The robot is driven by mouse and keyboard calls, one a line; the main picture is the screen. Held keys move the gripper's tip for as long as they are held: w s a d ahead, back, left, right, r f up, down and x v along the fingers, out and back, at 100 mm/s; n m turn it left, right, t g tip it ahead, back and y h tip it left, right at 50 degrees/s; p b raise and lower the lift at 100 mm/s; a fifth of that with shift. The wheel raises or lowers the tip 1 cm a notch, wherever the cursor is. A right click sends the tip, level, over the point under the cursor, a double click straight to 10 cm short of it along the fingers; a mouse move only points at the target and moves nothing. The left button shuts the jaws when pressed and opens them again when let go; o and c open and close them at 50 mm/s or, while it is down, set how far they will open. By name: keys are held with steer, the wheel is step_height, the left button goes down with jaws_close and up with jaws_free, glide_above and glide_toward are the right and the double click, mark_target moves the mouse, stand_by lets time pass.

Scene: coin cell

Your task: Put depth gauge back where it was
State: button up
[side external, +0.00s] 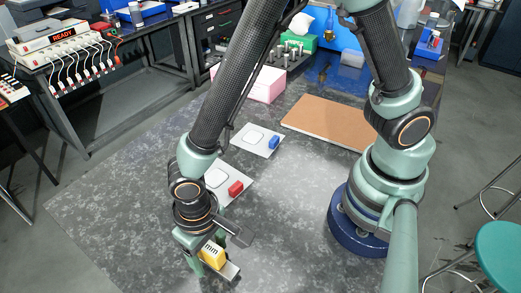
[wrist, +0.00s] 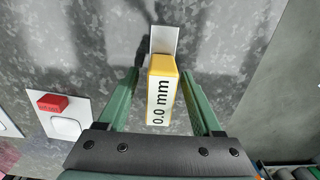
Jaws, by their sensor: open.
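The depth gauge (side external: 212,253) is yellow with a white face, and it stands on the grey table at the front. In the wrist view the gauge (wrist: 162,92) reads "0.0 mm", and a pale flat plate (wrist: 164,40) extends from its far end. My gripper (wrist: 158,74) is open, with one green finger on each side of the gauge and a visible gap at both sides. In the side external view my gripper (side external: 208,265) is low over the gauge and partly hides it. Whether the gauge touches the table all along its base is unclear.
A white card with a red block (side external: 235,188) lies behind my gripper, and one with a blue block (side external: 274,142) lies farther back. A brown board (side external: 330,122), a pink box (side external: 262,85) and a green box (side external: 297,42) stand behind. The table's left front is clear.

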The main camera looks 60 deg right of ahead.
mark_target(207, 245)
step_height(207, 245, up, 12)
steer(key=shift+f, duration=0.1)
steer(key=w+d+r+t, duration=0.2)
steer(key=d+r, duration=0.2)
steer(key=d, duration=0.4)
steer(key=w+d+r+t, duration=0.1)
steer(key=d+r, duration=0.3)
steer(key=d, duration=0.5)
steer(key=w+d+r+t, duration=0.2)
steer(key=w+d+r, duration=0.1)
steer(key=d, duration=0.5)
steer(key=shift+d+r+t, duration=0.3)
steer(key=shift+d+r, duration=0.1)
steer(key=shift+r, duration=0.1)
